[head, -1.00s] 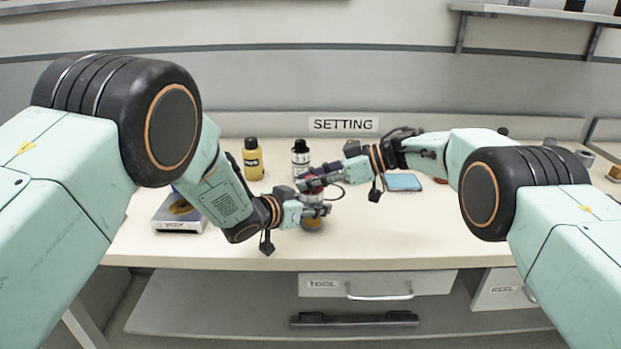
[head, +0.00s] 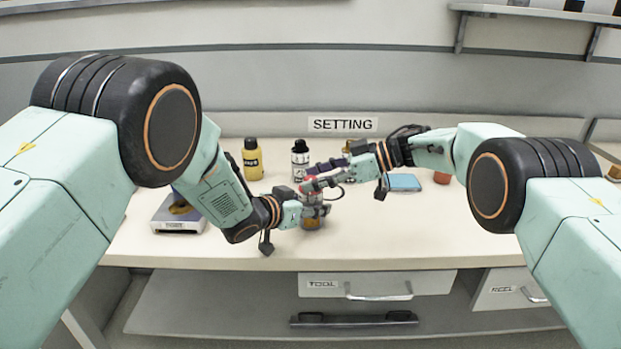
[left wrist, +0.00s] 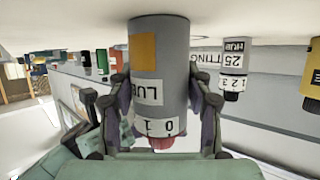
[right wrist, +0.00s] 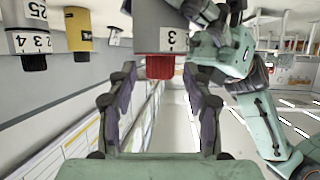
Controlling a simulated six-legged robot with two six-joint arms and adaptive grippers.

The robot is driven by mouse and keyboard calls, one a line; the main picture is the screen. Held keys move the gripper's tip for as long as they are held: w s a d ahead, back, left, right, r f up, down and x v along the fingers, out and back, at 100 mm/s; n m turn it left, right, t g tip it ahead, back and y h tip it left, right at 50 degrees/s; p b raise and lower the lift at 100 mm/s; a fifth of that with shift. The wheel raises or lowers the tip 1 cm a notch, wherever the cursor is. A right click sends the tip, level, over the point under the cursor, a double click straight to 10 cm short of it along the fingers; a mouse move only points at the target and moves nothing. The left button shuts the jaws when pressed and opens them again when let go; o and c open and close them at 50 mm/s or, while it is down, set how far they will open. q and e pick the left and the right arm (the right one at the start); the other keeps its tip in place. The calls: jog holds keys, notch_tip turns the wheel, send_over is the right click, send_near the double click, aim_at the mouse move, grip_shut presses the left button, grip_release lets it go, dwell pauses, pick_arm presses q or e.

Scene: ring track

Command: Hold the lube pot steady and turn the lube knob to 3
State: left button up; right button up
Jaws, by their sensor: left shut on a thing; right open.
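The lube pot (left wrist: 160,60) is a grey cylinder with an orange patch, a LUBE label and digits 0 and 1 near its knob. My left gripper (head: 308,212) is shut around its sides; its fingers show on both sides in the left wrist view (left wrist: 162,100). The pot's lower part also shows in the head view (head: 312,223). The red lube knob (right wrist: 160,67) tops the pot, with a 3 on the collar beside it in the right wrist view. My right gripper (right wrist: 160,75) is open, its fingertips on either side of the knob; contact cannot be told. The knob's pointer is not visible.
A yellow bottle (head: 253,160) and a black-capped grey-white bottle (head: 300,160) stand behind the grippers. A grey box (head: 180,213) lies at left, a blue slab (head: 404,182) and an orange object (head: 441,177) at right. The table's front strip is clear.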

jog(key=v, duration=1)
jog(key=shift+d, duration=0.25)
jog(key=shift+r, duration=0.15)
jog(key=s+a+r+m+t+y, duration=0.1)
jog(key=s+a+m+t+y, duration=0.1)
jog(key=a+m+t, duration=0.3)
jog(key=s+a+t+y, duration=0.2)
jog(key=s+a, duration=0.1)
jog(key=a, duration=0.4)
jog(key=s+d+f+m+t+h, duration=0.4)
jog(key=d+f+m+t+h, duration=0.25)
jog(key=h, duration=0.25)
jog(key=shift+n+t, duration=0.35)
jog(key=x, duration=1.1)
jog(key=shift+w+a+r, duration=0.15)
jog(key=shift+w+r, duration=0.15)
jog(key=shift+r, duration=0.1)
jog(key=shift+c, duration=0.3)
grip_shut()
